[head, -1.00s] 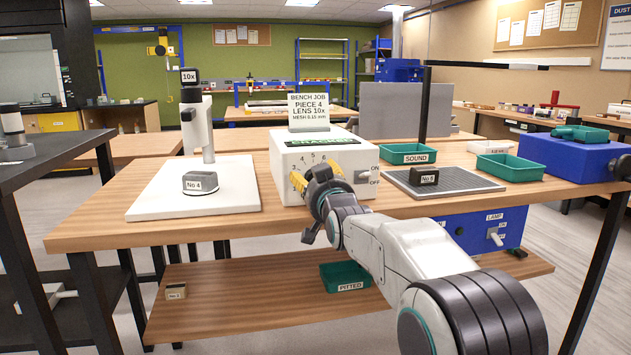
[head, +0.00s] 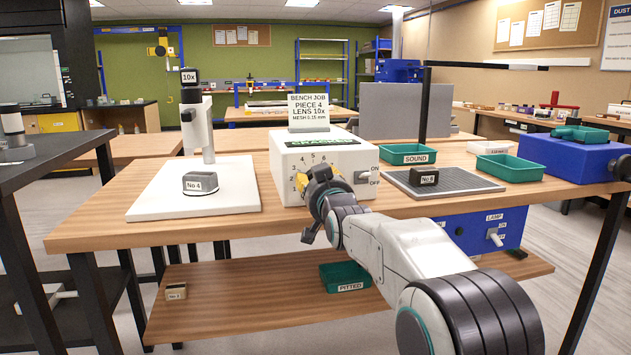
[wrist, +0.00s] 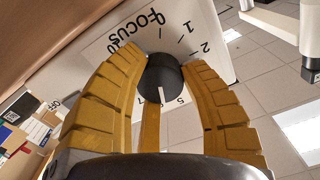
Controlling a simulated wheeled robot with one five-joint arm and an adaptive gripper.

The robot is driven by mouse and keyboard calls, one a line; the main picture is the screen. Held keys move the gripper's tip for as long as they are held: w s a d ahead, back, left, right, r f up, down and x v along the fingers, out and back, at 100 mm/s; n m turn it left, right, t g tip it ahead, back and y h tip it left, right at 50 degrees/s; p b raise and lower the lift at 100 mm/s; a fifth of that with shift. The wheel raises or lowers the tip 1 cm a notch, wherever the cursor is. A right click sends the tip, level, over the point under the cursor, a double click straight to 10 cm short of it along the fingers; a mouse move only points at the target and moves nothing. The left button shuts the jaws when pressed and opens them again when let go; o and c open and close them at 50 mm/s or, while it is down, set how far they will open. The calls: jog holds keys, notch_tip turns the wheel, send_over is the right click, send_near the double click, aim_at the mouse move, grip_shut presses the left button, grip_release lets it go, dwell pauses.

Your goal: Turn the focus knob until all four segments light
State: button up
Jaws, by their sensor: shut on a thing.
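The focus knob (wrist: 160,72) is black with a white line, set on a white panel marked FOCUS with numbers around it. I cannot make out any lit segments in either view.
A microscope (head: 196,125) stands on the left of the bench with a grey piece No 4 (head: 200,182) on its white base. An ON/OFF switch (head: 364,174) is just right of my gripper. A grey mat (head: 468,183) and green trays (head: 510,167) lie further right.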

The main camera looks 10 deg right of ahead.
jog(key=shift+c, duration=0.7)
jog(key=shift+m+b, duration=0.8)
jog(key=shift+m, duration=2)
jog(key=shift+r+m, duration=0.1)
jog(key=shift+m, duration=0.2)
jog(key=o, duration=1.2)
